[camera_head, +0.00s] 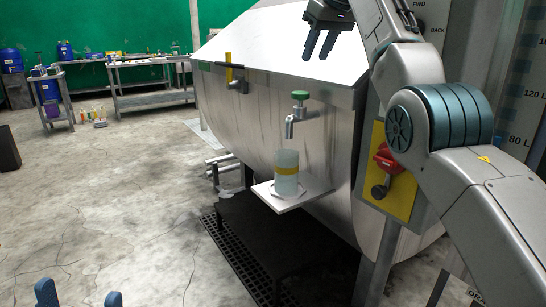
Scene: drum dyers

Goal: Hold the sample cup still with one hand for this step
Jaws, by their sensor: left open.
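The sample cup (287,160) is a pale translucent cylinder with a yellow band. It stands upright on a small white shelf (318,188), below a metal tap (293,121) with a green knob. My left gripper (79,297) shows only as two blue fingertips at the bottom left edge, wide apart and empty, well away from the cup. My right gripper (319,52) hangs above the drum's sloping lid, higher than the tap. Its dark fingers are apart with nothing between them. Neither gripper touches the cup.
The large steel drum (250,110) fills the middle. A red valve handle (388,158) on a yellow plate is at its right, partly beside my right arm. A black step (270,240) and floor grate lie below the shelf.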

